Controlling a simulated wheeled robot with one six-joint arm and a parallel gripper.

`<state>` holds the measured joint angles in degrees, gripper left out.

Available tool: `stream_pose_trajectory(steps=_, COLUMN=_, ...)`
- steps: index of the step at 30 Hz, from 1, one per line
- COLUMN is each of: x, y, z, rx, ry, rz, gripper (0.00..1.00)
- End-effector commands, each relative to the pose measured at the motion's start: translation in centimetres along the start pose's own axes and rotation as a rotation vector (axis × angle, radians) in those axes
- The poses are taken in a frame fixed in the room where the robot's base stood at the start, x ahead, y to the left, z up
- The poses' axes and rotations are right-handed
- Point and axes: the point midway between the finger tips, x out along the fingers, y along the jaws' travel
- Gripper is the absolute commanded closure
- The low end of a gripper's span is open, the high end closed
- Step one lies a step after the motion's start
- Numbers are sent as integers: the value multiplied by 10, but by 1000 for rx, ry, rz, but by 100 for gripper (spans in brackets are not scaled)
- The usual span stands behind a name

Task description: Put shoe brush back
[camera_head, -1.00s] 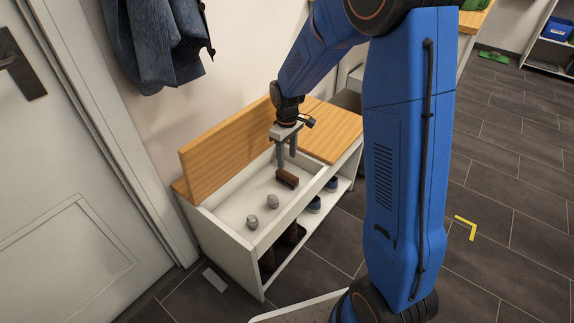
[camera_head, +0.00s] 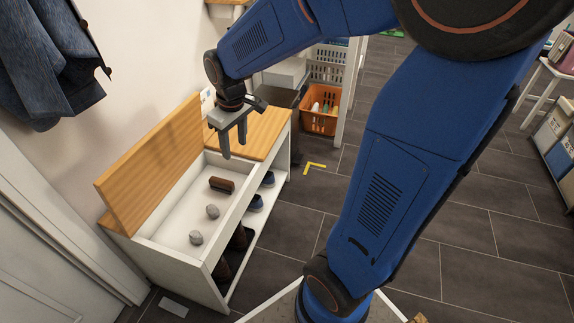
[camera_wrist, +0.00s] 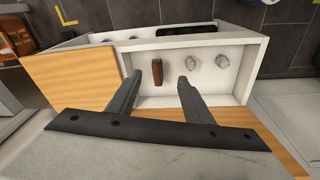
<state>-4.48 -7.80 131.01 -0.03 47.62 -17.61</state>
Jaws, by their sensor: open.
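The shoe brush (camera_head: 222,184), with a brown wooden body, lies in the white open compartment of the bench (camera_head: 169,229), near its far end. In the wrist view the brush (camera_wrist: 190,80) or another brown piece cannot be confused with the grey lumps; the brown handle-shaped piece shows just beyond my fingertips. My gripper (camera_head: 234,148) is open and empty, above the bench and apart from the brush. The bench's near lid (camera_head: 152,165) stands raised against the wall, and the far lid (camera_head: 262,130) is closed.
Two grey lumps (camera_head: 213,211) lie in the same compartment. Shoes (camera_head: 256,202) stand on the shelf below. A jacket (camera_head: 50,50) hangs on the wall at left. An orange basket (camera_head: 319,122) stands beyond the bench.

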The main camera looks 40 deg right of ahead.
Motion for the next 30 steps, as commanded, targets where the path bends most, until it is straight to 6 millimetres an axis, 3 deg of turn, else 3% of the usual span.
stream_pose_trajectory(steps=6, x=-42, y=-7, z=48, rx=91, ry=62, rz=21, gripper=54)
stream_pose_trajectory(steps=15, x=-80, y=-22, z=115, rx=214, ry=144, rz=43, gripper=54)
stream_pose_trajectory(steps=24, x=-98, y=-39, z=178, rx=329, ry=219, rz=58, gripper=54)
stream_pose_trajectory(steps=30, x=-100, y=-46, z=199, rx=370, ry=245, rz=61, gripper=54)
